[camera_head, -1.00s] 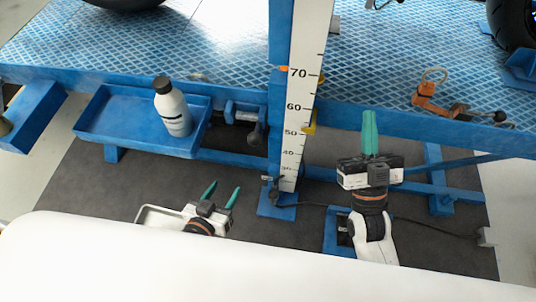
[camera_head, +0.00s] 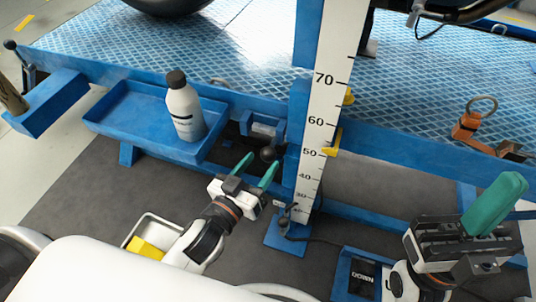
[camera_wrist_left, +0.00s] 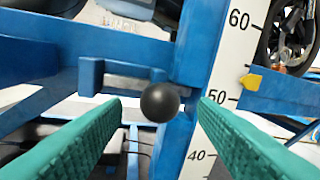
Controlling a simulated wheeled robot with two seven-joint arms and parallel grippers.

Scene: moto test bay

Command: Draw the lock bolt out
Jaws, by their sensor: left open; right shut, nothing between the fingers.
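The lock bolt shows as a black ball knob (camera_head: 268,153) at a blue bracket (camera_head: 262,128) under the platform edge, just left of the scale post. The knob is also in the left wrist view (camera_wrist_left: 160,102), seen between the two green fingertips. My left gripper (camera_head: 260,162) is open in front of the knob, with its fingers pointing up at it. I cannot tell whether the fingers reach around the knob. The bolt's shaft is hidden behind the knob. My right gripper (camera_head: 508,192) is shut and empty at the right, away from the bolt.
A white scale post (camera_head: 318,130) with yellow pointers stands right of the knob. A blue tray (camera_head: 112,120) holds a grey bottle (camera_head: 185,110) at the left. An orange clamp (camera_head: 466,127) sits on the platform (camera_head: 410,105). Dark mat (camera_head: 75,190) lies below.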

